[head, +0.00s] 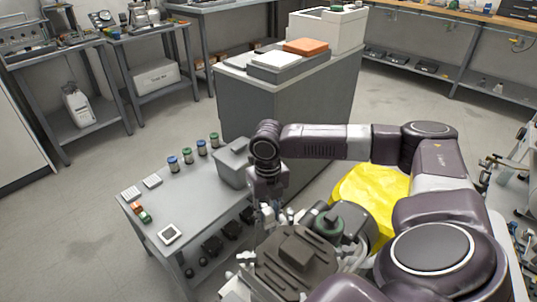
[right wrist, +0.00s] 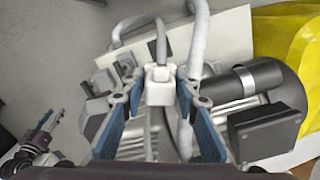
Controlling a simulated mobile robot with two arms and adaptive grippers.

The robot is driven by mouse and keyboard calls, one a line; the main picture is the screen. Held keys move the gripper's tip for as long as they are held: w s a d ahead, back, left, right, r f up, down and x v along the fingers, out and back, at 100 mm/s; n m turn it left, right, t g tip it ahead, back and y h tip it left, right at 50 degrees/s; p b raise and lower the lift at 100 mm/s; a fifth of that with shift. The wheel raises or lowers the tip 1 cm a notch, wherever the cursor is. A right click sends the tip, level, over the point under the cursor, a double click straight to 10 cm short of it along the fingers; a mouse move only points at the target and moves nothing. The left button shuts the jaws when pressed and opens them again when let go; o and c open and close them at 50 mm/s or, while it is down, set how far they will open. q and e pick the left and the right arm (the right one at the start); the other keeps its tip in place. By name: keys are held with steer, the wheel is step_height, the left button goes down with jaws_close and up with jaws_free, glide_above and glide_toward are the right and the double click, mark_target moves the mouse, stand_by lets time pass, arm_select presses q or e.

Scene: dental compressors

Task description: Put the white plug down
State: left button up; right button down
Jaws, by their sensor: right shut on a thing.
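My right gripper (head: 266,208) hangs down above the compressor, beside the grey table's right end. In the right wrist view its blue-padded fingers (right wrist: 159,94) are shut on the white plug (right wrist: 159,76). A grey cable rises from the plug's far end. In the head view I cannot make out the plug clearly. Below is the compressor, with a dark cylindrical motor (right wrist: 255,80) and a black box (right wrist: 265,131).
The grey table (head: 185,205) holds several capped jars (head: 187,149), a grey bin (head: 232,162), small trays and a white-framed square (head: 170,234). Its front middle is clear. A grey cabinet (head: 285,110) stands behind. Something yellow (head: 370,195) lies right of the compressor.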

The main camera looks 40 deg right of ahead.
step_height(320, 180, down, 14)
steer(key=b, duration=0.3)
steer(key=shift+r, duration=0.15)
step_height(320, 180, down, 4)
steer(key=shift+r+b, duration=0.1)
steer(key=shift+b, duration=0.55)
arm_select(q)
step_height(320, 180, up, 16)
steer(key=w+t, duration=0.1)
steer(key=w, duration=0.1)
steer(key=shift+w, duration=0.4)
arm_select(e)
steer(key=shift+f, duration=0.3)
steer(key=shift+f, duration=0.6)
steer(key=c, duration=1.5)
jaws_free()
steer(key=shift+r, duration=0.1)
